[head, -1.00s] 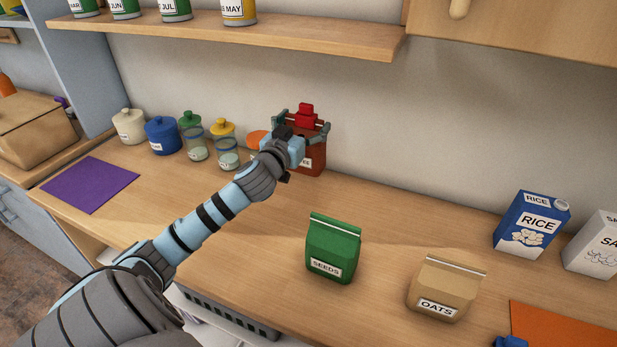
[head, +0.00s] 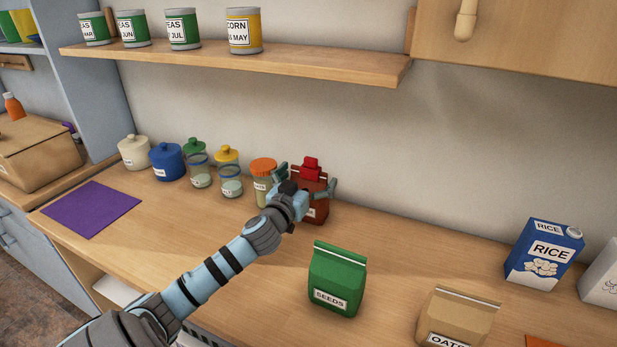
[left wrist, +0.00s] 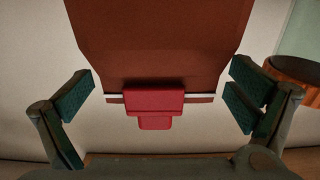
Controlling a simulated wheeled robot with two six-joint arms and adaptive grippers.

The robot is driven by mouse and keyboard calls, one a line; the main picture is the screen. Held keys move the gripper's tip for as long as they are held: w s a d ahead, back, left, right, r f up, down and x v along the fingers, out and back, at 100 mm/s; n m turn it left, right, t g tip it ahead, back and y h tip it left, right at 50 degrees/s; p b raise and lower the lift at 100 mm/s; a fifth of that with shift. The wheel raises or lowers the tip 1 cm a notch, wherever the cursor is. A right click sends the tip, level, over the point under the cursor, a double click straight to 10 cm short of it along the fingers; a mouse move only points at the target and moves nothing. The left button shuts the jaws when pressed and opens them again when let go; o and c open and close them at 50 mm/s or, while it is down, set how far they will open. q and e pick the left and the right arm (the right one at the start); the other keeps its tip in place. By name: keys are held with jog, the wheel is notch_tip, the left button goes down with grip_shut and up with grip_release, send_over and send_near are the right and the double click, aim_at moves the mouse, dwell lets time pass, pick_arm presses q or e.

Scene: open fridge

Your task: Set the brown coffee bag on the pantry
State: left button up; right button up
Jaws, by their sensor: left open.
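The brown coffee bag (head: 322,208) stands upright on the counter against the wall, its top closed with a red clip (head: 311,168). My wrist partly covers its front and label. My left gripper (head: 307,180) is open at the bag's upper part, one finger on each side. In the left wrist view the bag (left wrist: 158,45) appears upside down with its red clip (left wrist: 155,103). The open fingers (left wrist: 160,98) stand apart from it, with gaps on both sides. My right gripper is out of view. I cannot tell which surface is the pantry.
An orange-lidded jar (head: 263,185) stands close left of the bag, with several jars beyond. A green seeds bag (head: 337,280), oats bag (head: 458,318) and rice carton (head: 543,255) stand right. A shelf (head: 240,62) with cans hangs above. A purple mat (head: 91,209) lies clear at left.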

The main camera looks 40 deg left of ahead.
pick_arm(q)
jog(key=p+v, duration=0.1)
jog(key=v, duration=1.1)
jog(key=shift+p, duration=0.4)
jog(key=shift+r, duration=0.1)
jog(key=shift+r, duration=0.1)
